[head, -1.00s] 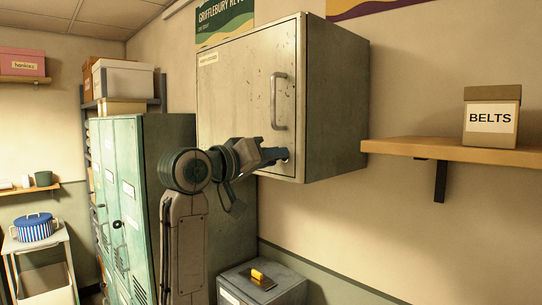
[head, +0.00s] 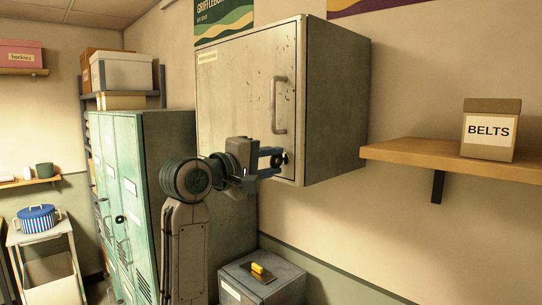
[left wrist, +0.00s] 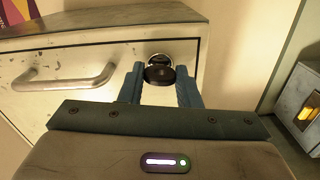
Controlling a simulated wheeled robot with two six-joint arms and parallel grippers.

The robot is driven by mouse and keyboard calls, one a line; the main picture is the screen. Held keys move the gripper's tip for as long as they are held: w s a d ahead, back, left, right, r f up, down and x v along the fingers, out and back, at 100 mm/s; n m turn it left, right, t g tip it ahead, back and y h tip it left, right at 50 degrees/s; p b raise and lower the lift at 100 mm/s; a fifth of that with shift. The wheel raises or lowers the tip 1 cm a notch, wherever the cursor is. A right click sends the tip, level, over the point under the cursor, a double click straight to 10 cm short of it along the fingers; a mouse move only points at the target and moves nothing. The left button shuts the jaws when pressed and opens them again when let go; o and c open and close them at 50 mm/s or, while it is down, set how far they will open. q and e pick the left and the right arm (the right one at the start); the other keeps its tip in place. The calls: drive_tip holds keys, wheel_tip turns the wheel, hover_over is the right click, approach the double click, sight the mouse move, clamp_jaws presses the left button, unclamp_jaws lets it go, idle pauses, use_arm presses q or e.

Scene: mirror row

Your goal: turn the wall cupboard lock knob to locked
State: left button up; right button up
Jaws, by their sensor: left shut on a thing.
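The grey metal wall cupboard (head: 240,90) hangs on the wall with its door shut and a vertical bar handle (head: 279,105). Its dark round lock knob (head: 286,158) sits low on the door, below the handle. My left gripper (head: 281,157) reaches the knob from the left, its blue fingers on either side of it. In the left wrist view the knob (left wrist: 160,74) shows between the two fingertips (left wrist: 160,72), and the gripper is shut on it. The door handle (left wrist: 65,80) lies to the left there. I cannot read any lock marking. My right gripper is not in view.
A wooden shelf (head: 400,155) with a BELTS box (head: 490,130) is on the wall at right. Green lockers (head: 130,190) stand at left. A low grey cabinet (head: 235,275) with a yellow-handled thing (head: 258,269) on top stands below the cupboard.

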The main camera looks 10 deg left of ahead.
use_arm(q)
drive_tip(key=shift+n+p, duration=0.3)
drive_tip(key=shift+n, duration=0.6)
drive_tip(key=o, duration=1)
drive_tip(key=b+v, duration=0.5)
drive_tip(key=v, duration=0.5)
drive_tip(key=shift+s+a, duration=0.25)
drive_tip(key=shift+s, duration=0.1)
